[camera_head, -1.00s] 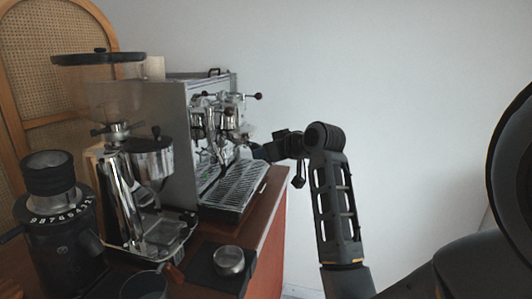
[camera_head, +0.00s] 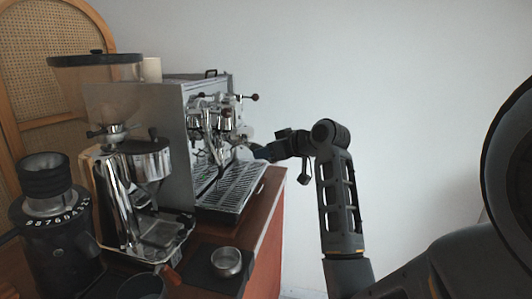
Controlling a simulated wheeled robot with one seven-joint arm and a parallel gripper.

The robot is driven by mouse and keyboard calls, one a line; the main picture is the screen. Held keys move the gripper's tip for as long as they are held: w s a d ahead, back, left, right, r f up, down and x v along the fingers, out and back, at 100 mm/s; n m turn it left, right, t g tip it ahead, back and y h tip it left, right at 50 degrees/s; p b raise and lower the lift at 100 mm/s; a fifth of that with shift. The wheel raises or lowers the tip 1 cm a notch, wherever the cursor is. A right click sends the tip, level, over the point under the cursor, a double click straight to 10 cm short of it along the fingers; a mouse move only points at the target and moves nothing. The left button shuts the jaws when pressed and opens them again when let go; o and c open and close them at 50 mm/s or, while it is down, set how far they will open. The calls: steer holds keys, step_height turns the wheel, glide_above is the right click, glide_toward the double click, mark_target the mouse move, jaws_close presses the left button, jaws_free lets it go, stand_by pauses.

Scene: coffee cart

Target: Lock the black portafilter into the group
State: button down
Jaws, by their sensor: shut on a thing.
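The espresso machine (camera_head: 180,105) stands on the cart, with its chrome group (camera_head: 227,118) on the side facing right. My gripper (camera_head: 257,152) is at the right of the machine, just below and to the right of the group. It is shut on the portafilter, which is mostly hidden at this size; a small bright metal part (camera_head: 243,152) shows between the gripper and the group. I cannot tell whether the portafilter is seated in the group. The drip tray (camera_head: 233,190) lies below, apart from my gripper.
A chrome grinder (camera_head: 125,190) and a black grinder (camera_head: 55,225) stand at the left front. A small metal cup (camera_head: 227,262) sits on a black mat (camera_head: 205,282). The cart's right edge is close to the drip tray.

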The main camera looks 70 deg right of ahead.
steer(key=shift+s+d+n+t+y, duration=0.25)
steer(key=shift+d+n+t+y, duration=0.05)
steer(key=shift+d+n+y, duration=0.45)
steer(key=shift+a, duration=0.1)
steer(key=shift+f, duration=0.1)
steer(key=shift+s+d+n+y, duration=0.2)
steer(key=shift+d+n+y, duration=0.35)
steer(key=shift+d+y, duration=0.15)
steer(key=shift+d+b, duration=0.1)
steer(key=shift+b, duration=0.2)
steer(key=shift+d+n+t+y, duration=0.3)
steer(key=shift+d+n+y, duration=0.35)
steer(key=shift+n+y, duration=0.1)
steer(key=shift+d+b, duration=0.1)
steer(key=shift+b, duration=0.2)
